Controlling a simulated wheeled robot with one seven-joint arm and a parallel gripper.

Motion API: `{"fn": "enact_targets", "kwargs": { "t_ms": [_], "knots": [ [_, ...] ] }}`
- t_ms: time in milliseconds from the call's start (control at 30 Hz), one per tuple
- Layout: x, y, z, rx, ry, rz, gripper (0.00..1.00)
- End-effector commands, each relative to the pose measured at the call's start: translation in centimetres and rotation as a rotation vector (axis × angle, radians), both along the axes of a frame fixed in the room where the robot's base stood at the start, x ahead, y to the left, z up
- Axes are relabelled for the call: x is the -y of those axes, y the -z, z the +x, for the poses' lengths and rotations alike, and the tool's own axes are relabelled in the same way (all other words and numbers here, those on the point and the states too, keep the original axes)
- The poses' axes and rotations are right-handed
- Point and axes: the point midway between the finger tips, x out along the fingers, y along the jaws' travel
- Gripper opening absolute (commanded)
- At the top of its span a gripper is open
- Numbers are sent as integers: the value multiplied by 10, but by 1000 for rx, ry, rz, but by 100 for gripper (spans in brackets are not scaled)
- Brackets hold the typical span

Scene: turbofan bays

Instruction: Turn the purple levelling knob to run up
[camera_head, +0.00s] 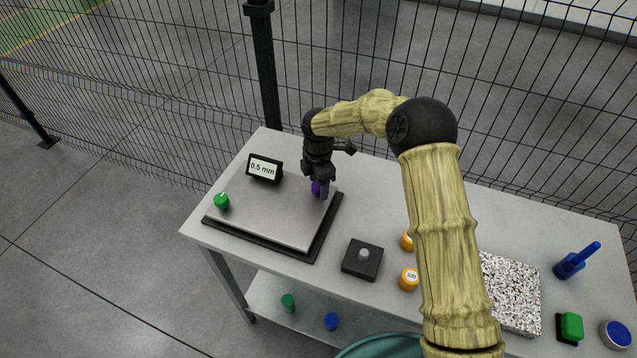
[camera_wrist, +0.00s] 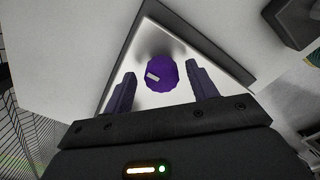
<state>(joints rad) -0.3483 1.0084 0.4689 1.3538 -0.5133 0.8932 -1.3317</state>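The purple knob (camera_wrist: 162,74) sits at a corner of the grey levelling plate (camera_head: 280,216), with a small white mark on its top. In the head view the purple knob (camera_head: 316,188) is partly hidden behind my gripper (camera_head: 321,190). In the wrist view my gripper (camera_wrist: 163,92) is open. One finger is on each side of the knob, with gaps visible between the fingers and the knob. A small display (camera_head: 264,168) on the plate reads 0.5 mm. A green knob (camera_head: 221,201) sits at the plate's left corner.
A black box with a grey button (camera_head: 362,258) and two orange-capped pieces (camera_head: 409,279) stand right of the plate. A speckled slab (camera_head: 512,292), a blue handled tool (camera_head: 572,264) and a green block (camera_head: 571,327) lie further right. A wire fence runs behind the table.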

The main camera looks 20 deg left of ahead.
Motion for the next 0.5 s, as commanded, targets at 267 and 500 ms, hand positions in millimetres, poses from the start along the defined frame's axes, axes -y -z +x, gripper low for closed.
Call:
{"fn": "enact_targets", "kwargs": {
  "t_ms": [267,500],
  "knots": [
    [0,0,-1,-4,0,-2,58],
    [0,-23,0,-1,2,-1,58]
  ]
}}
